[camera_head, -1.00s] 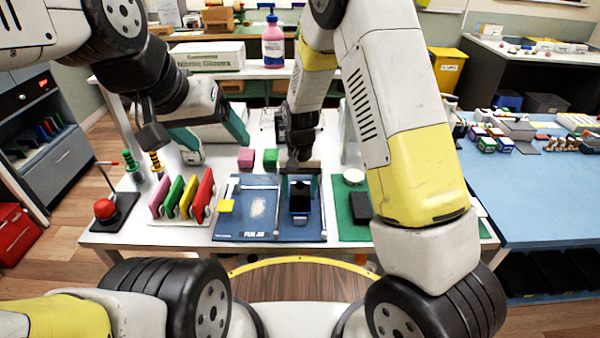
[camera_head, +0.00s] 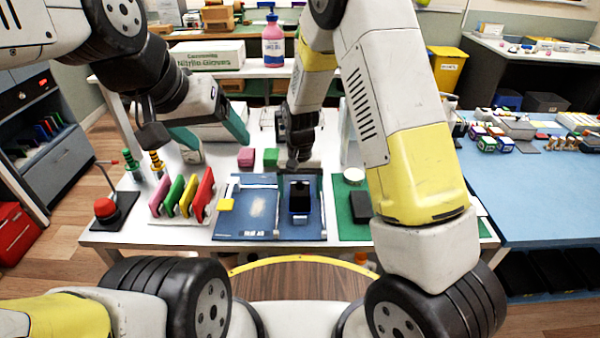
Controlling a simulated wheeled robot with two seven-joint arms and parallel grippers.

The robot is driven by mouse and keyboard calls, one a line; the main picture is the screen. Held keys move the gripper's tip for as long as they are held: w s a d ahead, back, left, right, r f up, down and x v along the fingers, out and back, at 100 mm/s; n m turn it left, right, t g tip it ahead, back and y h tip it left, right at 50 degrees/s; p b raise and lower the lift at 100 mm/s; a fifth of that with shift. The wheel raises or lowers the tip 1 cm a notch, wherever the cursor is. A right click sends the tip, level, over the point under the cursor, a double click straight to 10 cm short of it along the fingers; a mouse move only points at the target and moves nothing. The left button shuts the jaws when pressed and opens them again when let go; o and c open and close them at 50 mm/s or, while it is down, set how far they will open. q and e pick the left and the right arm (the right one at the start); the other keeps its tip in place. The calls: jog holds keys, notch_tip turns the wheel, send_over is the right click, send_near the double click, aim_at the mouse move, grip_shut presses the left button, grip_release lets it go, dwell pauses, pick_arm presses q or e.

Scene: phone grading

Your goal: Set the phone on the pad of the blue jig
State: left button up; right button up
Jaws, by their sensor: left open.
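The blue jig (camera_head: 245,225) lies at the front middle of the white table, with a pale patch on its left half. A dark, phone-like slab (camera_head: 300,199) is on its right half; I cannot tell how fully it rests on the pad hidden beneath. My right gripper (camera_head: 300,184) is over that slab, fingers apart with one at each side, and looks open. My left gripper (camera_head: 215,145) is open and empty, its teal fingers spread above the table behind the jig, to the left.
A rack (camera_head: 182,216) of several coloured slabs and a red button (camera_head: 105,208) stand left of the jig. A green mat (camera_head: 345,230) with a black block (camera_head: 360,207) lies right. Pink (camera_head: 246,157) and green (camera_head: 270,157) cubes sit behind. A glove box (camera_head: 208,56) is on the back shelf.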

notch_tip(320, 180, up, 7)
jog(key=shift+f, duration=0.1)
jog(key=s+d+r+t+y, duration=0.1)
jog(key=s+d+r, duration=0.3)
jog(key=r, duration=0.5)
jog(key=s+d+r+t+y, duration=0.1)
jog(key=s+d+r+t, duration=0.2)
jog(key=r, duration=0.5)
jog(key=s+d+r+t, duration=0.1)
jog(key=s+d+r, duration=0.2)
jog(key=s, duration=0.3)
jog(key=s+d+r+t, duration=0.1)
jog(key=s+d+r, duration=0.3)
jog(key=s, duration=0.2)
jog(key=shift+s+n, duration=0.3)
jog(key=shift+d, duration=0.1)
